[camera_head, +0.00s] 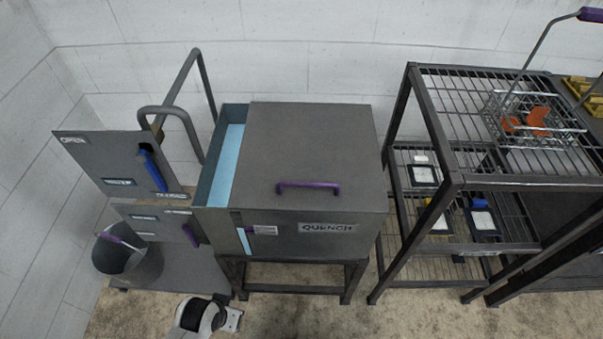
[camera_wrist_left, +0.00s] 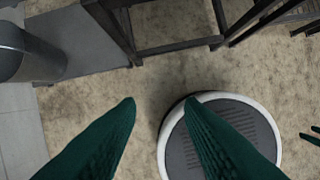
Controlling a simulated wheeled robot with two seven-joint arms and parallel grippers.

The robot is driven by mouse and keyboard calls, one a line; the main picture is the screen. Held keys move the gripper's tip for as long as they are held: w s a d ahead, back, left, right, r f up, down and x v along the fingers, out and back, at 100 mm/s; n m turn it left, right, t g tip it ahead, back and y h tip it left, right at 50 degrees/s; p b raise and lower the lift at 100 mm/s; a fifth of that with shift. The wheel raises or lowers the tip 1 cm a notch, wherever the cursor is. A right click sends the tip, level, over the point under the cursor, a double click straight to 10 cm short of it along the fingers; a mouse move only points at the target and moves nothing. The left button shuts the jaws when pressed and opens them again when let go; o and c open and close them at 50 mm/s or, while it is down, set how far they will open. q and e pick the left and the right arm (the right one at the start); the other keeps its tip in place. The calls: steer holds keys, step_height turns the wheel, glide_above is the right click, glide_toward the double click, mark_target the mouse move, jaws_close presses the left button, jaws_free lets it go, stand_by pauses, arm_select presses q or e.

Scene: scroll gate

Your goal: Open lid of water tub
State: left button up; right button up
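The water tub (camera_head: 208,180), labelled QUENCH, stands on a dark frame in the middle of the head view. Its flat grey lid (camera_head: 310,140) covers most of the top, and a purple bar handle (camera_head: 308,186) is near the lid's front edge. A strip of light-blue water (camera_head: 231,160) shows left of the lid. My left gripper (camera_wrist_left: 158,103) is open and empty in the left wrist view, its green fingers wide apart above the floor. My right gripper (camera_wrist_left: 308,133) shows only as two separated fingertips at that view's right edge. Neither gripper touches the lid.
A wire shelf rack (camera_head: 450,120) stands close on the right, with a wire basket (camera_head: 540,125) on top. Floor in front is clear.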

arm_select(q)
steer(key=w+d+r+m+t+h, duration=0.1)
steer(key=w+d+r, duration=0.15)
steer(key=r, duration=0.45)
steer(key=w+d+r+m, duration=0.1)
steer(key=w+d+r, duration=0.15)
steer(key=r, duration=0.35)
steer(key=m+g+h, duration=0.2)
steer(key=m+h, duration=0.1)
steer(key=m, duration=1.1)
glide_toward(308, 183)
steer(key=p+x, duration=0.1)
steer(key=x, duration=0.7)
jaws_close()
